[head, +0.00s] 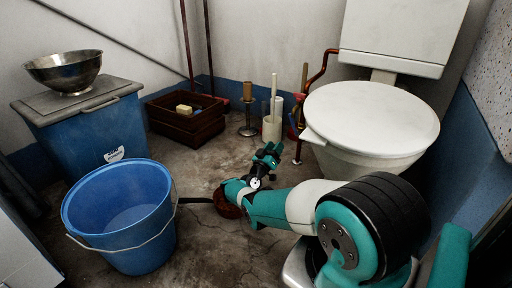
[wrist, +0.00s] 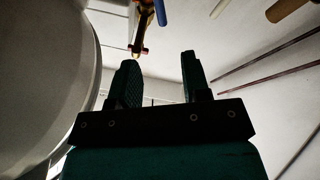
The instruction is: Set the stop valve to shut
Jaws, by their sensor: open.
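A copper-red pipe (head: 321,72) comes down from behind the toilet to the floor, left of the bowl. In the wrist view a small red and brass fitting (wrist: 139,35), apparently the stop valve, sits on the pipe just beyond the left fingertip. Its handle position is too small to tell. My gripper (head: 268,152) is low over the floor, left of the toilet bowl, with its jaws apart. In the wrist view my gripper (wrist: 160,75) has nothing between its fingers and appears apart from the fitting.
The toilet (head: 370,115) stands close right of my arm. A brush holder (head: 271,127) and other upright items stand behind the gripper. A blue bucket (head: 120,225), a wooden crate (head: 180,118) and a blue bin (head: 88,130) with a metal bowl (head: 66,72) are left. Floor between bucket and crate is clear.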

